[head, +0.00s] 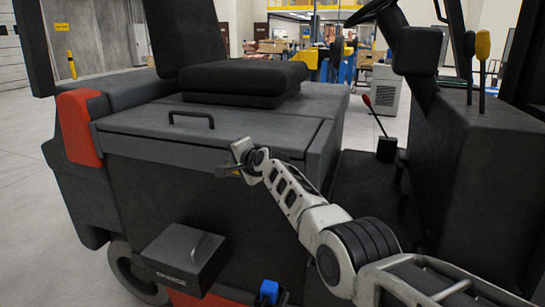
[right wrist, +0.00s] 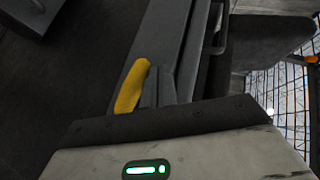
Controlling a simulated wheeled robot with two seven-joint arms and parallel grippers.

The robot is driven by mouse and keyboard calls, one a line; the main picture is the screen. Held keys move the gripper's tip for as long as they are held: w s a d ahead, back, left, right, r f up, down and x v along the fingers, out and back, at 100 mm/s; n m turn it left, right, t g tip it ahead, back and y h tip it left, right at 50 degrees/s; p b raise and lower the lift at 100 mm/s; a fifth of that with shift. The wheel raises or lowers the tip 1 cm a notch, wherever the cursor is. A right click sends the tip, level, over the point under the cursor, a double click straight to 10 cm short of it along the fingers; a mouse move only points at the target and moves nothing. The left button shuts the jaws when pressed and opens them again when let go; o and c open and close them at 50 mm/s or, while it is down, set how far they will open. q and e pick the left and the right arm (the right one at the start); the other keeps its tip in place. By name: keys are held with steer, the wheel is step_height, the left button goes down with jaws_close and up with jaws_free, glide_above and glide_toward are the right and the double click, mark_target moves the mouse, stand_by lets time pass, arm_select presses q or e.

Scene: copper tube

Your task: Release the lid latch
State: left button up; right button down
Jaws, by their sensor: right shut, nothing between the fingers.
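The truck's dark lid (head: 250,128) lies closed under the seat, with a black bar handle (head: 191,114) on top. My right gripper (head: 228,171) is at the front face of the compartment, just below the lid's front edge. It is shut and empty. A yellow piece (right wrist: 132,86), perhaps the latch, shows in the right wrist view right beside the grey finger (right wrist: 154,86). I cannot tell whether they touch. In the head view the gripper hides most of that spot. My left gripper is out of view.
A dark box marked CHARGE (head: 185,256) juts out below the lid, with a blue connector (head: 267,292) beside it. The seat (head: 245,80) sits on the lid. A red lever (head: 375,115) and the control column (head: 470,150) stand at the right.

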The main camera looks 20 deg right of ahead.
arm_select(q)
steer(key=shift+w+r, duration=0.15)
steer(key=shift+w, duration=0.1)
arm_select(e)
steer(key=shift+r, duration=0.15)
steer(key=r+p, duration=0.2)
steer(key=d+r+p, duration=0.1)
steer(key=r+p, duration=0.1)
steer(key=shift+w+r, duration=0.15)
steer(key=shift+w, duration=0.05)
steer(key=shift+s+a, duration=0.1)
steer(key=shift+a, duration=0.15)
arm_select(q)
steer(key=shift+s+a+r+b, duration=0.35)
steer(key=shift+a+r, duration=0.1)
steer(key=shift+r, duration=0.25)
arm_select(e)
steer(key=s+a+r, duration=0.2)
steer(key=s+r, duration=0.2)
steer(key=r, duration=0.3)
steer(key=shift+s+a+r, duration=0.15)
steer(key=shift+s+r, duration=0.1)
steer(key=shift+s, duration=0.15)
